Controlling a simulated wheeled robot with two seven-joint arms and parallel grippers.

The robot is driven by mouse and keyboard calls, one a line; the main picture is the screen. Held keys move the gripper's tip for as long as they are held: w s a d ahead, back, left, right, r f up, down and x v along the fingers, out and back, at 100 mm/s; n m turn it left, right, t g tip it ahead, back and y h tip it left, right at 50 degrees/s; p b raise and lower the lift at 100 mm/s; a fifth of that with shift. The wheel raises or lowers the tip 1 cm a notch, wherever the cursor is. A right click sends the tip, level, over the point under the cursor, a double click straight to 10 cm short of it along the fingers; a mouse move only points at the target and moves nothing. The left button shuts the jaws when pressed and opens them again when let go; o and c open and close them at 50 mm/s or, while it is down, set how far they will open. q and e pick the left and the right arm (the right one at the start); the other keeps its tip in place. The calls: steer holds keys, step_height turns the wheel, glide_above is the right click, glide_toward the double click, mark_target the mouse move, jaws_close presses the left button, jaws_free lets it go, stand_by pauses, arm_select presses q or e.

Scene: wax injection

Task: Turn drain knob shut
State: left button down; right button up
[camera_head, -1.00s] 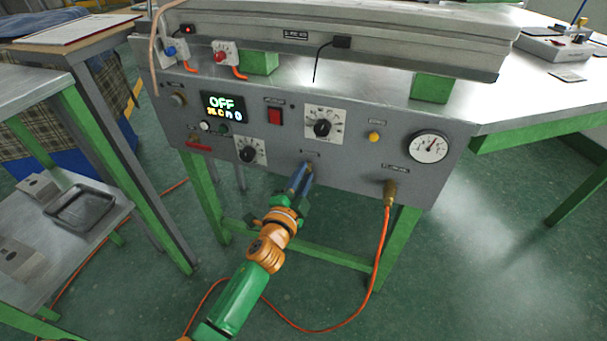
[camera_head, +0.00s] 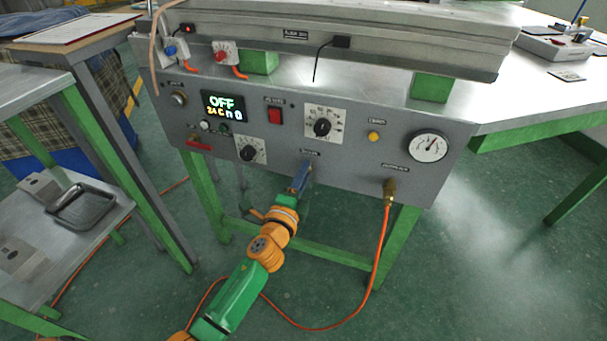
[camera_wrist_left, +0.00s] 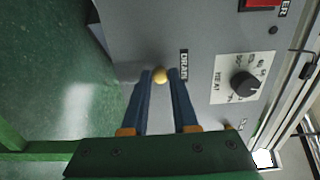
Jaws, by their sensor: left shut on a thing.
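The drain knob (camera_wrist_left: 159,76) is a small brass-coloured knob under the DRAIN label on the front of the grey machine panel (camera_head: 345,168). My left gripper (camera_head: 303,178) reaches up to the panel's lower edge in the head view. In the left wrist view its two blue fingers (camera_wrist_left: 160,82) are on either side of the knob and shut on it. In the head view the fingers hide the knob. Which way the knob is turned cannot be told. My right gripper is not in view.
A display (camera_head: 222,106) reads OFF. The heat dial (camera_wrist_left: 245,84), a red switch (camera_head: 275,115) and a gauge (camera_head: 428,146) are on the panel. An orange hose (camera_head: 378,250) hangs from a brass fitting at right. A side table with a tray (camera_head: 82,207) stands at left.

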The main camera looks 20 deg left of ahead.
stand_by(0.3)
arm_select(q)
steer(key=c, duration=0.7)
jaws_free()
steer(key=s, duration=0.7)
steer(key=shift+s, duration=0.1)
